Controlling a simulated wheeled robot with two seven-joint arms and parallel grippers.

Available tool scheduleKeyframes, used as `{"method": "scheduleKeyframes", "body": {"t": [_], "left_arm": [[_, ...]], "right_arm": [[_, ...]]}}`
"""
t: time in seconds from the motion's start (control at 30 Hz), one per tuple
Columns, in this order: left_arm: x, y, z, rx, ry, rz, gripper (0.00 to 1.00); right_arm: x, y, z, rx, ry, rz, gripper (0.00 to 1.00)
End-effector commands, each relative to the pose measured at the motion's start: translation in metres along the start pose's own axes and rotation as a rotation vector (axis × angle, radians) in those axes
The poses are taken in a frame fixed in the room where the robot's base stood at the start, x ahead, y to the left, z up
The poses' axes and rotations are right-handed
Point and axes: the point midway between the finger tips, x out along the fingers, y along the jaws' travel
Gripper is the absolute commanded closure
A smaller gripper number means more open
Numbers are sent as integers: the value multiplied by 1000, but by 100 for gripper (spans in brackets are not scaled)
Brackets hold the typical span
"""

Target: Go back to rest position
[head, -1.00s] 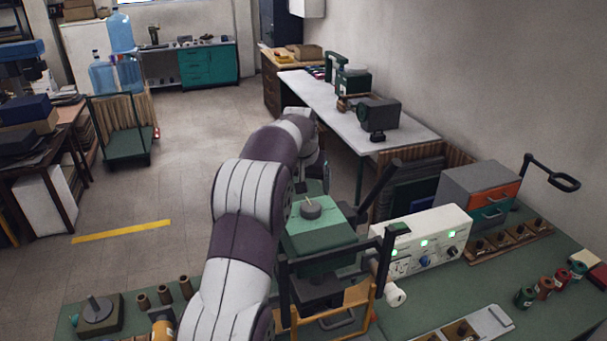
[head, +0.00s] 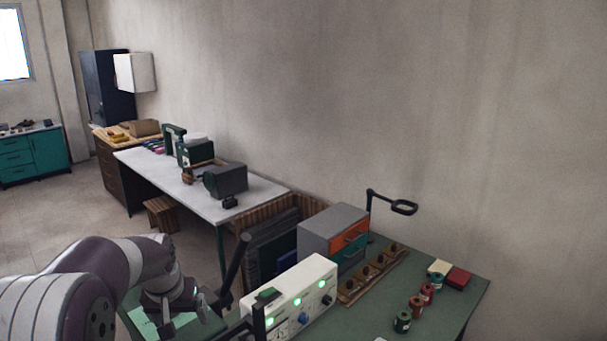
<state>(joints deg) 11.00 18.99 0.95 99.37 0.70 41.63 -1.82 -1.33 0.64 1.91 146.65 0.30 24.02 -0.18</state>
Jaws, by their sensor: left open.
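My left arm comes in from the lower left in the head view. Its wrist bends down to my left gripper (head: 184,308), which is open. The gripper is over a green surface with a pale patch, at the bottom edge of the picture. The fingertips are small and partly hidden, and I see nothing held between them. My right gripper is not in view.
The green workbench (head: 383,318) holds a white control box (head: 290,297) with green lights, a grey drawer cabinet (head: 333,237), a wooden rack (head: 372,277) and several spools. A black post stands close to my gripper. A white table (head: 245,192) stands behind; floor at left is clear.

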Motion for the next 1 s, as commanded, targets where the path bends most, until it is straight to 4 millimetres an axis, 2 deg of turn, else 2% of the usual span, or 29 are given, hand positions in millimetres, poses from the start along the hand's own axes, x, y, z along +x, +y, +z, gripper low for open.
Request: {"method": "scheduleKeyframes", "body": {"t": [0.03,0.13,0.37,0.4,0.7,0.83,0.9,1.0], "left_arm": [[1,15,32,28,-17,9,12],[6,35,92,76,-45,24,12],[9,54,226,171,-101,49,12],[48,54,235,167,-106,48,12],[170,54,291,178,-176,46,12],[207,54,309,183,-200,45,12],[214,54,313,184,-209,45,12],[214,55,314,185,-214,45,12]], "right_arm": [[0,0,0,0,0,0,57],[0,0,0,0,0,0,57],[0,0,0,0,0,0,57],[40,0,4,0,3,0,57],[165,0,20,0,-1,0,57],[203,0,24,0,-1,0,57],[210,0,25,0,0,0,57],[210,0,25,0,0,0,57]]}}
